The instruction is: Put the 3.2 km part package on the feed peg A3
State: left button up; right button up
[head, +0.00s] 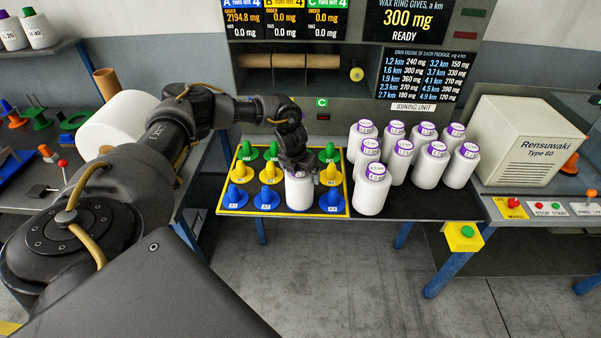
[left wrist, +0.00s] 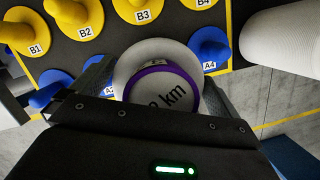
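A white package (head: 299,196) with a purple-ringed label stands at the A3 place of the front blue row, between pegs A2 (head: 267,199) and A4 (head: 331,200). Peg A3 itself is hidden under it. My left gripper (head: 297,168) is over the package from above. In the left wrist view the package (left wrist: 155,60) sits between the two fingers, which appear to touch its sides. Its label shows "km", but the number is mostly covered by my gripper. Peg A4 (left wrist: 208,47) is just right of it. My right gripper is not in view.
Several white packages (head: 398,160) stand right of the yellow-edged peg board (head: 282,214); one (head: 371,192) is close to its right edge. Yellow pegs (head: 270,172) and green pegs (head: 248,151) stand behind the blue row. A Rensuwaki machine (head: 525,140) is at the right.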

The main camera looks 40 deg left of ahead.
pick_arm(q)
jog(key=b+v, duration=0.2)
jog(key=v, duration=0.7)
jog(key=shift+r+b, duration=0.15)
jog(key=shift+b, duration=0.25)
jog(key=shift+s+r, duration=0.15)
jog(key=shift+r, duration=0.6)
jog(key=shift+d, duration=0.1)
